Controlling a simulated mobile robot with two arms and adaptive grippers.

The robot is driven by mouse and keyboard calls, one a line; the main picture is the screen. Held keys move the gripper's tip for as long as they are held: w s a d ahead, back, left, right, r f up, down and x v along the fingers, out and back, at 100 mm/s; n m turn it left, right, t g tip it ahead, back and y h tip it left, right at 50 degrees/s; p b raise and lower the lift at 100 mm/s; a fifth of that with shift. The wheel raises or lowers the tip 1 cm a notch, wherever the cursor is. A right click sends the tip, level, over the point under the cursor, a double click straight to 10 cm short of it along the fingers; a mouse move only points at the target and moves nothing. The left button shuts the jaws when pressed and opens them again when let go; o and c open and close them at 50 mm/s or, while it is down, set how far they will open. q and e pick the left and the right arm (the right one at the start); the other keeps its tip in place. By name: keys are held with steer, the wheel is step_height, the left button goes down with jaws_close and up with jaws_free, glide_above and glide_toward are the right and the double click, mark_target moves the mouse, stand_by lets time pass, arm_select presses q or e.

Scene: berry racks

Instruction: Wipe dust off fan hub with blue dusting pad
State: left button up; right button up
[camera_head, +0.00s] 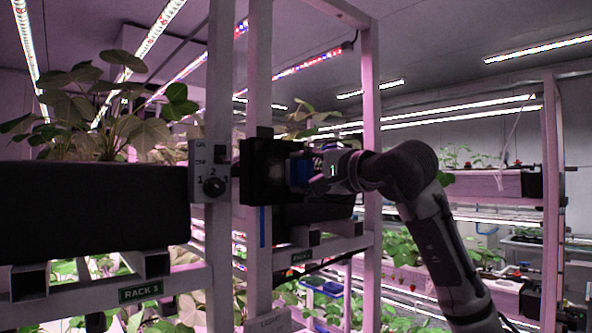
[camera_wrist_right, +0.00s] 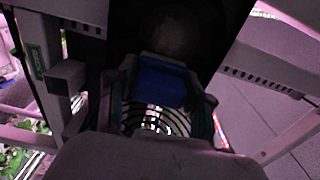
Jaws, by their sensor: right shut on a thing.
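The black fan housing (camera_head: 258,190) is mounted on the rack post, seen nearly edge-on in the head view. My right gripper (camera_head: 300,170) reaches it from the right and is shut on the blue dusting pad (camera_head: 297,155). In the right wrist view the blue pad (camera_wrist_right: 161,82) sits between the fingers of my right gripper (camera_wrist_right: 165,95). My left gripper is not in view.
A grey box with a numbered dial (camera_head: 211,172) is on the post left of the fan. A dark planter (camera_head: 95,212) with leafy plants fills the left rack. Another rack (camera_head: 549,180) stands at right.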

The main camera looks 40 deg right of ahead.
mark_target(263, 172)
steer(key=shift+r, duration=0.1)
steer(key=shift+s+a+p, duration=0.15)
steer(key=shift+a+p, duration=0.35)
steer(key=shift+a, duration=1.35)
steer(key=shift+s+a+p, duration=0.1)
steer(key=shift+a+p, duration=0.2)
steer(key=shift+a, duration=1.1)
steer(key=shift+d, duration=1.7)
steer(key=shift+w+d+p, duration=0.25)
steer(key=shift+d+p, duration=0.05)
steer(key=shift+d, duration=1.25)
steer(key=shift+s+a+p, duration=0.15)
steer(key=shift+a+p, duration=0.2)
steer(key=shift+a, duration=1.3)
steer(key=shift+s+a+p, duration=0.1)
steer(key=shift+a+p, duration=0.2)
steer(key=shift+a, duration=1.3)
